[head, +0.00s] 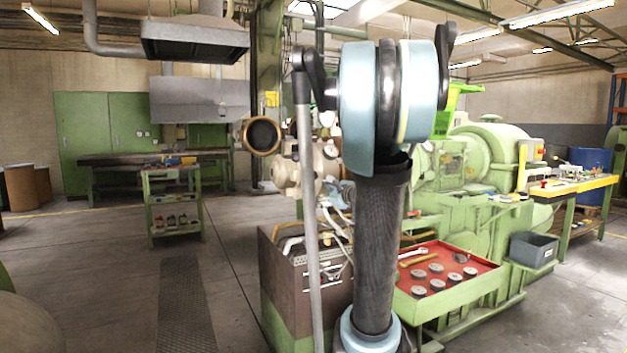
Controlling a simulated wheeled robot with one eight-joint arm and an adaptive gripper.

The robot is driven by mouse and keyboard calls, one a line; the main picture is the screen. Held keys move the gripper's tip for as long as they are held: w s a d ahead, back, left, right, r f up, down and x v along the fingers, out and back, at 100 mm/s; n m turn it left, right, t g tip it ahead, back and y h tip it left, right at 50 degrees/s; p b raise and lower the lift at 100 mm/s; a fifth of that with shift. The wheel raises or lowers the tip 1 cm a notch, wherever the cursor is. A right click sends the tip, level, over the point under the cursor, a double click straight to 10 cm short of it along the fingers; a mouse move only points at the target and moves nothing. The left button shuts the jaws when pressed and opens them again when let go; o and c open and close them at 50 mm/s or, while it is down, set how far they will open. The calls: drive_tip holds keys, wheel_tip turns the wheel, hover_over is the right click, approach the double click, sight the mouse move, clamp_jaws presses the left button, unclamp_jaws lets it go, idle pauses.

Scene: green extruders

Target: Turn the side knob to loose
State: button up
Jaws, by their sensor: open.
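The green extruder (480,215) stands right of centre, partly covered by my raised arm in the foreground. A pale barrel section with a round, dark-faced, brass-rimmed end (262,136) shows left of my arm. I cannot make out which part is the side knob; it is too small to tell or hidden behind my arm. My gripper cannot be picked out in this view. No contact between my arm and the machine can be seen.
A red-topped tray (436,256) with several round metal parts and a wrench stands at the machine's front. A brown cabinet (285,290) is beside it. A grey bin (533,249) sits at right. A green trolley (172,205) stands at left. The left floor is mostly clear.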

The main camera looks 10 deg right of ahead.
sight(313, 175)
drive_tip(key=w+d+r+m+t+h, duration=0.1)
drive_tip(key=w+d+r+m+t, duration=0.15)
drive_tip(key=w+d+m, duration=0.2)
drive_tip(key=shift+m, duration=0.25)
drive_tip(key=x, duration=1.1)
drive_tip(key=d+x, duration=0.1)
drive_tip(key=x, duration=0.4)
drive_tip(key=shift+w+a, duration=0.15)
drive_tip(key=shift+w, duration=0.35)
drive_tip(key=shift+c, duration=0.3)
drive_tip(key=c, duration=1)
